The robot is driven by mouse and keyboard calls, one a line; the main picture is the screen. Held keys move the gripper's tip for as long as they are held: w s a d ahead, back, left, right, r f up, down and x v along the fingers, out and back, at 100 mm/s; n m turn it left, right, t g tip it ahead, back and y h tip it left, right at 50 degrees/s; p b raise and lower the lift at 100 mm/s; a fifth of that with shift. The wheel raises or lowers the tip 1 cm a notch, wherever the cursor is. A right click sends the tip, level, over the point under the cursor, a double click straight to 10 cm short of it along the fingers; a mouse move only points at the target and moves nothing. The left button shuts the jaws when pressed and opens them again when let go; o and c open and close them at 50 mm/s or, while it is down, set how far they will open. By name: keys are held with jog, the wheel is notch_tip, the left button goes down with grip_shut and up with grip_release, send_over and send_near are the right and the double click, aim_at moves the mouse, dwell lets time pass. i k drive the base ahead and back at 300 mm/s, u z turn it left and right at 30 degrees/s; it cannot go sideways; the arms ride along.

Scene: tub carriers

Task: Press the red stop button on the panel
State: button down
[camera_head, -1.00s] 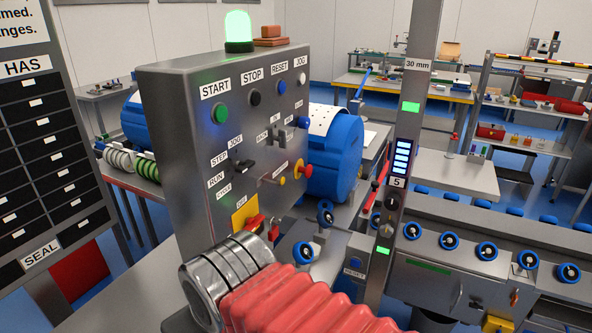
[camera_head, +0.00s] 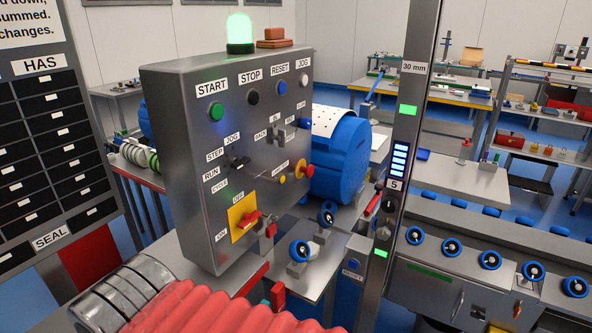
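The grey control panel (camera_head: 200,130) stands left of centre, with a lit green beacon on top. A red mushroom button (camera_head: 305,171) on a yellow base sits at its lower right. The button under the STOP label (camera_head: 254,97) looks black, beside a green one under START (camera_head: 216,112). A red rotary handle on a yellow plate (camera_head: 243,217) sits lower on the panel. My arm, with metal rings and a red ribbed sleeve, crosses the bottom left, in front of and below the panel. My gripper's fingers are not in view.
A grey post (camera_head: 408,130) with lit green displays stands right of the panel. A blue drum (camera_head: 341,160) is behind the panel. Blue-rimmed knobs (camera_head: 304,251) stand on a bench below right. A black-drawer rack (camera_head: 45,140) is at the left.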

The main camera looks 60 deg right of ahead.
aim_at(308, 171)
jog(key=u, duration=0.6)
jog(key=k, duration=1)
jog(key=z, duration=1.25)
jog(key=i, duration=1)
jog(key=z, duration=0.05)
